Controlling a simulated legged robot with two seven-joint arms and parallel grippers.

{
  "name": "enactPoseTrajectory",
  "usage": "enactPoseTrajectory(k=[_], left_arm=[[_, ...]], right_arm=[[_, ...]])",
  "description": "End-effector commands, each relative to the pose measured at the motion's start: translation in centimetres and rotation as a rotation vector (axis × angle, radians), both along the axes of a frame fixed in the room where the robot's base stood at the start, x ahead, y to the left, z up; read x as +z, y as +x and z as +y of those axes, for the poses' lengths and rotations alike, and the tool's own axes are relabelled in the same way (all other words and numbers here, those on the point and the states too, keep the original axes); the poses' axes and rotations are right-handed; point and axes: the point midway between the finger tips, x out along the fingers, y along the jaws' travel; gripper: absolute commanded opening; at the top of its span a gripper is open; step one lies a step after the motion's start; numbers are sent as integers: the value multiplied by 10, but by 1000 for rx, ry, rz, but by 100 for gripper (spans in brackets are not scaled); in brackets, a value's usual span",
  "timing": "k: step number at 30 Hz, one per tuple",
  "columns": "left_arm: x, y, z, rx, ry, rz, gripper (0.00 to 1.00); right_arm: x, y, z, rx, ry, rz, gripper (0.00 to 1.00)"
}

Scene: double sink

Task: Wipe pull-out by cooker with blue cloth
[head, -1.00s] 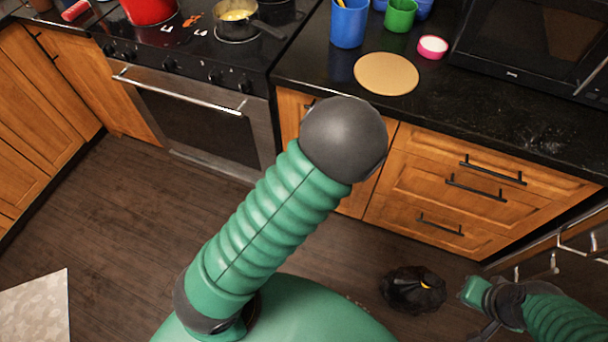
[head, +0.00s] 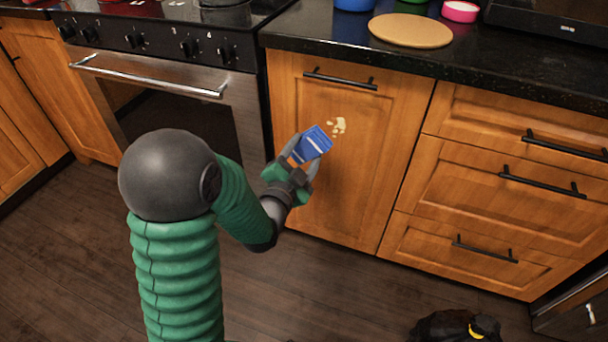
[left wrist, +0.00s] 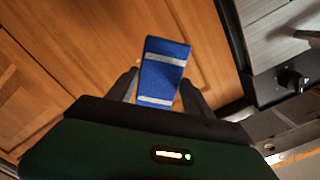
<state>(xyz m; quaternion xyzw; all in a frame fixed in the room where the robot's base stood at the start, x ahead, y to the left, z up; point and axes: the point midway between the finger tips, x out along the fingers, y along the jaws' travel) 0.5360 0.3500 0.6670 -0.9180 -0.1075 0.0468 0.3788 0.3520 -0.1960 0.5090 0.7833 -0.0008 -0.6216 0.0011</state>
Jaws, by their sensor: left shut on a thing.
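The pull-out (head: 362,160) is the tall wooden door just right of the cooker (head: 175,100), with a black bar handle (head: 340,78) near its top. It looks shut. A small pale splatter (head: 338,127) marks its front. My left gripper (head: 300,165) is shut on the blue cloth (head: 312,143), in front of the door and just lower left of the splatter. I cannot tell if the cloth touches the door. In the left wrist view the cloth (left wrist: 165,72), blue with pale stripes, stands between the fingers. My right gripper is not in view.
Wooden drawers (head: 510,190) with bar handles stand to the right. A round tan board (head: 410,30) lies on the black worktop (head: 300,27) above. A black object (head: 455,326) is on the floor at lower right. The wooden floor (head: 300,290) below the pull-out is clear.

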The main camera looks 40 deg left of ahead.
Motion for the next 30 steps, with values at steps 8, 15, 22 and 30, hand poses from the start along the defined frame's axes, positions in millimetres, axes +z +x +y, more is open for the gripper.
enactPoseTrajectory(k=[8, 15, 22, 30], left_arm=[[3, 24, 6, 1, -1, -3, 27], [2, 50, 13, 2, -1, -4, 27], [2, 58, 14, 1, -1, -3, 27], [2, 58, 14, 2, -1, -3, 27]], right_arm=[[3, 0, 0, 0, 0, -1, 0], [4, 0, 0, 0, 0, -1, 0], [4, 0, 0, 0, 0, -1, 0], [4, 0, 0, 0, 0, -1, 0]])
